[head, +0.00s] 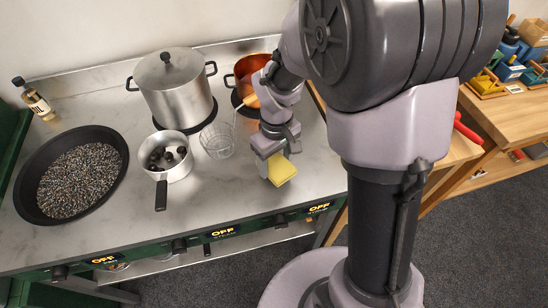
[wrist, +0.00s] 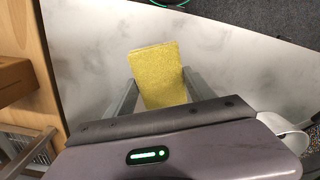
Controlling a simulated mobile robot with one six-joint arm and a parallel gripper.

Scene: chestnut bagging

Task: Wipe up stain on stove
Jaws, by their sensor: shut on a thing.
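The stove (head: 222,195) has a pale, marbled top; the same top fills much of the wrist view (wrist: 85,50). My gripper (head: 277,162) is over the right front part of it. It is shut on a yellow sponge (head: 281,170). In the wrist view the sponge (wrist: 158,75) sits upright between the two grey fingers. I cannot tell whether the sponge touches the stove top. I can make out no clear stain on the surface; grey marbling shows, and my arm and the sponge hide part of it.
A large black pan (head: 107,132) of dark grains stands left. A lidded steel pot (head: 174,88), a small pan with dark chestnuts (head: 178,172), a wire basket (head: 216,141) and a copper pot (head: 246,74) stand nearby. The stove's front middle is clear. A wooden bench (head: 500,108) is right.

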